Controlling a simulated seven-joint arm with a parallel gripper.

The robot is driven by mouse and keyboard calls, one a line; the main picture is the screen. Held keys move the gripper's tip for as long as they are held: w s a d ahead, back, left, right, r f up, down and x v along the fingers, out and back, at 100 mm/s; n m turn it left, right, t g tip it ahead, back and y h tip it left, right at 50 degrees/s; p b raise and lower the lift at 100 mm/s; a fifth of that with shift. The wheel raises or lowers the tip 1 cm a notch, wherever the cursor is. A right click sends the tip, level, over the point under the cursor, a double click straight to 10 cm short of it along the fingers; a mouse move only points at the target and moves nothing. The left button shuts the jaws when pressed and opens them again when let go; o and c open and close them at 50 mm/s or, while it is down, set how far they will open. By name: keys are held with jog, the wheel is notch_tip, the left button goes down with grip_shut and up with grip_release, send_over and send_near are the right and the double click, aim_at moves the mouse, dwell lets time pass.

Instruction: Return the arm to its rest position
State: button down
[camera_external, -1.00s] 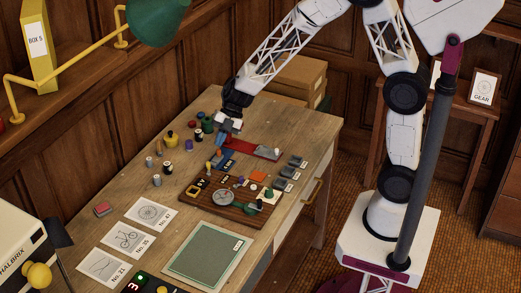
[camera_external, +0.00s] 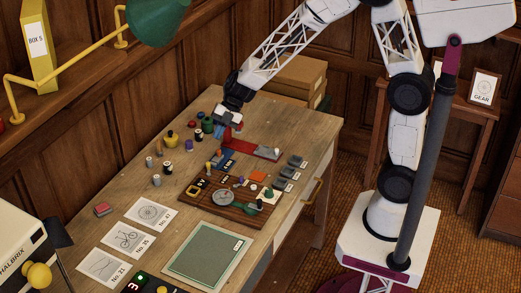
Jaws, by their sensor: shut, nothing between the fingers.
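My gripper (camera_external: 226,127) is at the end of my white and black arm, over the far part of the wooden desk (camera_external: 165,225). It is shut and empty. It hangs just above or behind a red piece (camera_external: 237,146) and close to several small bottles and spools; the exact gap cannot be told. My arm arches up from its base at the right, and its upper part is cut off by the top of the picture.
A brown board (camera_external: 225,213) with small parts lies below my gripper. Bottles, including a yellow one (camera_external: 172,138), stand left of it. A green mat (camera_external: 208,255) and picture cards (camera_external: 148,214) lie nearer. A green lamp (camera_external: 155,20) overhangs the left. Cardboard boxes (camera_external: 300,75) stand behind.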

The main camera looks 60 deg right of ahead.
jog(key=d+r+m+t+h, duration=0.3)
jog(key=d+r+m+t, duration=0.3)
jog(key=r, duration=0.5)
jog(key=s+d+r+m+t+h, duration=0.1)
jog(key=s+d+r+m+h, duration=0.4)
jog(key=s+d+r+m, duration=0.15)
jog(key=s+m+g+y, duration=0.1)
jog(key=s+m+g, duration=0.6)
jog(key=s, duration=2)
jog(key=shift+s+f+m, duration=0.15)
jog(key=shift+f+m, duration=0.25)
jog(key=shift+m, duration=1.75)
